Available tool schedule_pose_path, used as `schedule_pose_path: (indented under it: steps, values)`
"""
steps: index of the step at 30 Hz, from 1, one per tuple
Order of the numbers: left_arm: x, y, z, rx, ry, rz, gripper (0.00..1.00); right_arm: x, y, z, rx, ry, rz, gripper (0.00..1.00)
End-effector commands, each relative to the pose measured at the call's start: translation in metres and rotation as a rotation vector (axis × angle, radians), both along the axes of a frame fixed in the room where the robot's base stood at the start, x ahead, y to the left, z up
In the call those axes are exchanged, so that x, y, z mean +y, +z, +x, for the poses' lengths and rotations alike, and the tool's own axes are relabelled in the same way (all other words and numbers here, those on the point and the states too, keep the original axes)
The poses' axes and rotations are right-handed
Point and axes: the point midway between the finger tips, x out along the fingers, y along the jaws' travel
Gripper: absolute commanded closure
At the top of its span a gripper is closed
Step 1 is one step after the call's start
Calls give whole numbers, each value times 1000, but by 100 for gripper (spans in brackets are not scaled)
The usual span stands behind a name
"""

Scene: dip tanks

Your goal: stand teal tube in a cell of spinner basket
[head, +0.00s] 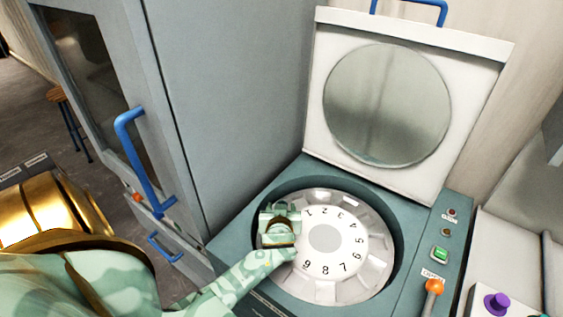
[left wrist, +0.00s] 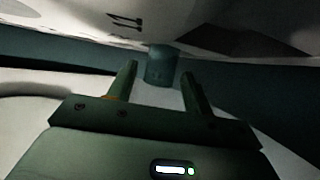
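The spinner basket (head: 325,262) is a white numbered disc with cells around its rim, sunk in a teal machine. My left gripper (head: 281,214) is over the basket's left side, near number 1, and hides the cell there. In the left wrist view, a short teal tube (left wrist: 162,68) shows between the two fingertips of my left gripper (left wrist: 160,70). Gaps show on both sides of the tube, so the fingers are open and apart from it. The tube is by the basket's white underside or rim; its seating in a cell cannot be told. My right gripper is out of view.
The machine's white lid (head: 410,35) with a round window stands open behind the basket. A grey cabinet (head: 225,110) with blue handles is close on the left. An orange-knobbed lever (head: 434,287) and a green button (head: 440,254) are on the right.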

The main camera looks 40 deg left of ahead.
Motion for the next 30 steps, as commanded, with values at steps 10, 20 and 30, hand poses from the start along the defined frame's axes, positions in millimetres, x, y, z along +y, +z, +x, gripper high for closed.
schedule_pose_path:
  steps: [10, 20, 30]
  values:
    - [0, 6, 0, 0, -1, 1, 47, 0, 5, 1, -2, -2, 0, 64]
    - [-34, 29, -39, -1, 0, -4, 47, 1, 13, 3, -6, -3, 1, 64]
    - [-44, 37, -52, 0, -1, 0, 47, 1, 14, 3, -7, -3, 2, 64]
